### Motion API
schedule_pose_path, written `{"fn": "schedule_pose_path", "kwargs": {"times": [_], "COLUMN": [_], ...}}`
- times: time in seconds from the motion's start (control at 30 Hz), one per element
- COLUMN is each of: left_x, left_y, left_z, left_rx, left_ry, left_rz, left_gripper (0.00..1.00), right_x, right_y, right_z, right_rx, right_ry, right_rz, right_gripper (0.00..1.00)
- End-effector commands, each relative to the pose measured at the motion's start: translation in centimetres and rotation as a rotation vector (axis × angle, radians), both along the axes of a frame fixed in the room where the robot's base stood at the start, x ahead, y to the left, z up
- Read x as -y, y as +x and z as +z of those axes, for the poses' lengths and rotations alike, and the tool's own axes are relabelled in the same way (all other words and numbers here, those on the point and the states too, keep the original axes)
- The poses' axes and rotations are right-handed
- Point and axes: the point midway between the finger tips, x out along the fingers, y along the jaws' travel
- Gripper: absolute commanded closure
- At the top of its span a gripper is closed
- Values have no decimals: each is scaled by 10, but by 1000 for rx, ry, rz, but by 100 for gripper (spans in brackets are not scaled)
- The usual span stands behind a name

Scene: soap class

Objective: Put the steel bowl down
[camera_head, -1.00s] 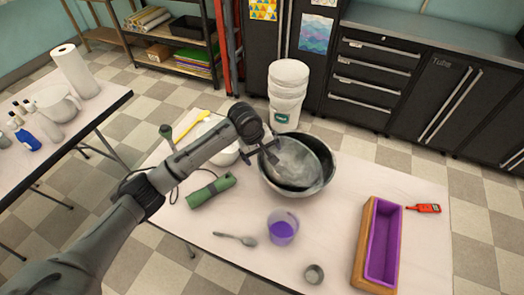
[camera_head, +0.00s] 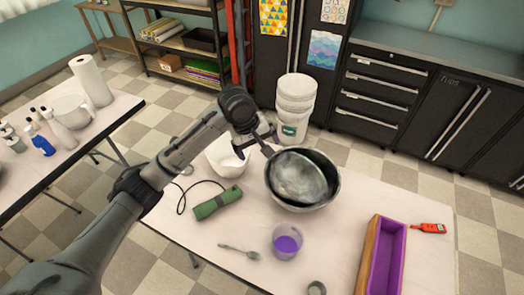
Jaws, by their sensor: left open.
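The large steel bowl (camera_head: 334,193) stands on the white table, right of the middle of the view. A smaller, dull grey bowl-like shape (camera_head: 298,176) lies tilted inside it; I cannot tell exactly how it rests. My left gripper (camera_head: 264,141) is open just off the upper left rim of the steel bowl, and a fingertip is close to that rim. I cannot tell whether it touches. My right gripper is not in view.
White buckets (camera_head: 294,103) stand behind.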

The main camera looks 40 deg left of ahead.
Motion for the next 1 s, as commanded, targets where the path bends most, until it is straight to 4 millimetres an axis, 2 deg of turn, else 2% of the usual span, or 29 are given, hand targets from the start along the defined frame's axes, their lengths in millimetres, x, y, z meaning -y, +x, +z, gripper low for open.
{"fn": "schedule_pose_path", "kwargs": {"times": [0.2,0.83,1.0], "left_x": [-2,-2,-2], "left_y": [-3,-3,-3], "left_z": [13,13,14], "left_rx": [1,1,32], "left_ry": [0,2,34], "left_rz": [0,-7,-147], "left_gripper": [0,0,0], "right_x": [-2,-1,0], "right_y": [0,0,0], "right_z": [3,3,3], "right_rx": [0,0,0], "right_ry": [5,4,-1], "right_rz": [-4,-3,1], "right_gripper": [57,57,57]}}
